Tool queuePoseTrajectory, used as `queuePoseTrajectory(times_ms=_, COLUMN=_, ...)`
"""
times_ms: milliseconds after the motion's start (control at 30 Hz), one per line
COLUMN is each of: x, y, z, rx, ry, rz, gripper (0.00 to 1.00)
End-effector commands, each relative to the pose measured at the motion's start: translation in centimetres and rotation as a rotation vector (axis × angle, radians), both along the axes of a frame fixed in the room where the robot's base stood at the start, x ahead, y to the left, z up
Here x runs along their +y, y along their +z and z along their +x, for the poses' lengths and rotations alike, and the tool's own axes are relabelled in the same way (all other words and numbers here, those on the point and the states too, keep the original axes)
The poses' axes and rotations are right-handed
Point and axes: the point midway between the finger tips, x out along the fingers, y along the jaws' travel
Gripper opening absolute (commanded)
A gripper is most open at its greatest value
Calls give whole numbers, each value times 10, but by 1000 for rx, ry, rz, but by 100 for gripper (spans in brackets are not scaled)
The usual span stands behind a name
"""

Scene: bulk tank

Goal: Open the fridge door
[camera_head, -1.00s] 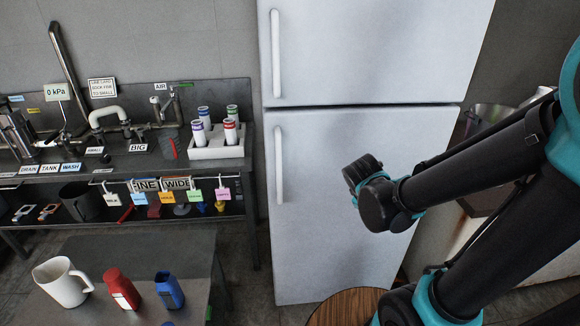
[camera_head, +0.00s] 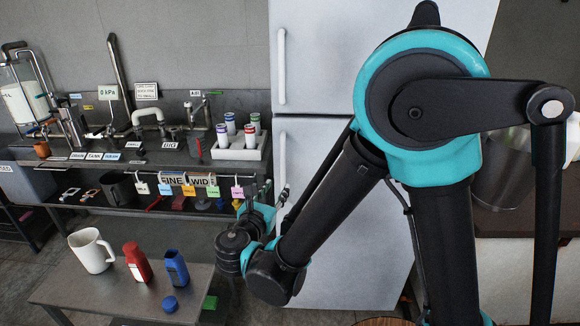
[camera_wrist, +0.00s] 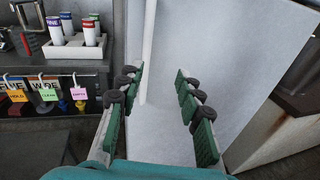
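The fridge is tall and pale grey, with an upper door (camera_head: 330,50) and a lower door (camera_head: 335,240), both shut. The upper door has a white vertical handle (camera_head: 282,66) on its left side. The lower door's white handle (camera_head: 282,160) is partly hidden by my arm in the head view. In the wrist view, the white handle (camera_wrist: 148,50) runs down between my fingers, nearer the left one. My gripper (camera_wrist: 160,105) is open, with green-padded fingers apart on either side of the handle's lower end. I cannot tell whether a finger touches it.
A low table (camera_head: 75,290) at front left holds a white jug (camera_head: 92,250), a red bottle (camera_head: 137,262) and a blue bottle (camera_head: 177,267). A dark bench (camera_head: 120,165) with a white tube rack (camera_head: 240,150) stands left of the fridge. A metal pot (camera_head: 500,175) is at right.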

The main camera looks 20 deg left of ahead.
Motion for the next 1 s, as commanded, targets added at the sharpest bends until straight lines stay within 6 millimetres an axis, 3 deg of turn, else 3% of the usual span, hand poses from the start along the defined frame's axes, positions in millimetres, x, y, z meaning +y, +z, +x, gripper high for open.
queuePoseTrajectory(times_ms=33, x=11, y=2, z=-11, rx=-23, ry=24, rz=-28, gripper=36)
queuePoseTrajectory(times_ms=167, x=23, y=7, z=-23, rx=-61, ry=50, rz=-69, gripper=36)
queuePoseTrajectory(times_ms=333, x=25, y=8, z=-13, rx=-68, ry=51, rz=-77, gripper=36)
queuePoseTrajectory(times_ms=1000, x=29, y=8, z=114, rx=-65, ry=48, rz=-74, gripper=36)
